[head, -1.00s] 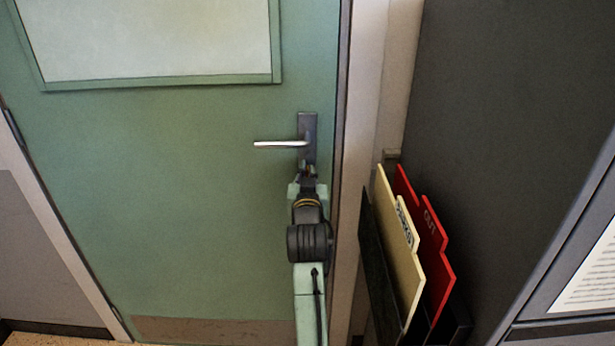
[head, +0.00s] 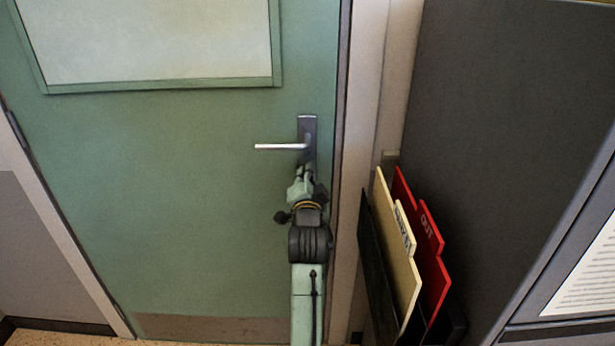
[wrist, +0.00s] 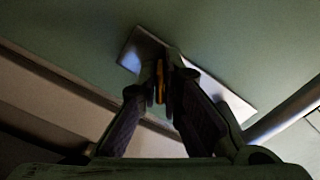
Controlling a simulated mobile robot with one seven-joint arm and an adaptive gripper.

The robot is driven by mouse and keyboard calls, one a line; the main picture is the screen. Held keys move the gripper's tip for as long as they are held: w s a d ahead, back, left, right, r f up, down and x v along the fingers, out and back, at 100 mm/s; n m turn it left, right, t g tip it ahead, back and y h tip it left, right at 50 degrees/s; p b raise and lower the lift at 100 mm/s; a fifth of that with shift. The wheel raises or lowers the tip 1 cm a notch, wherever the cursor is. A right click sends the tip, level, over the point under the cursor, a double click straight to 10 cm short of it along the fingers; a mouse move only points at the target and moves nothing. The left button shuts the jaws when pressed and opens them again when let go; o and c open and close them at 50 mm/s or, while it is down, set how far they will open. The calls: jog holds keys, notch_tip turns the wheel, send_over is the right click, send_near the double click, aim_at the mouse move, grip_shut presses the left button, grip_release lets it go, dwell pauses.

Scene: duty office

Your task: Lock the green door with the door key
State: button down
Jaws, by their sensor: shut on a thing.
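The green door (head: 180,190) is closed in its frame, with a silver lever handle (head: 280,147) on a grey lock plate (head: 307,128). My gripper (head: 306,168) is at the lower end of that plate, below the lever. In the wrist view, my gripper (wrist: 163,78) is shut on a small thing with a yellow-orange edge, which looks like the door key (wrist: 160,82). The fingertips hide most of it. They are in front of the lock plate (wrist: 235,103), turned at an angle to it. The keyhole and the key's tip are hidden.
Right of the door frame (head: 360,150), a dark file holder (head: 376,265) holds a cream folder (head: 398,255) and a red folder marked OUT (head: 430,245). A dark grey cabinet or panel (head: 500,130) stands beyond them. The door face left of my arm is clear.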

jog(key=shift+m, duration=0.7)
jog(key=shift+a+m, duration=0.1)
jog(key=shift+m, duration=1.1)
jog(key=m, duration=0.3)
jog(key=shift+m, duration=0.3)
jog(key=c, duration=1.7)
grip_release()
jog(key=s, duration=0.9)
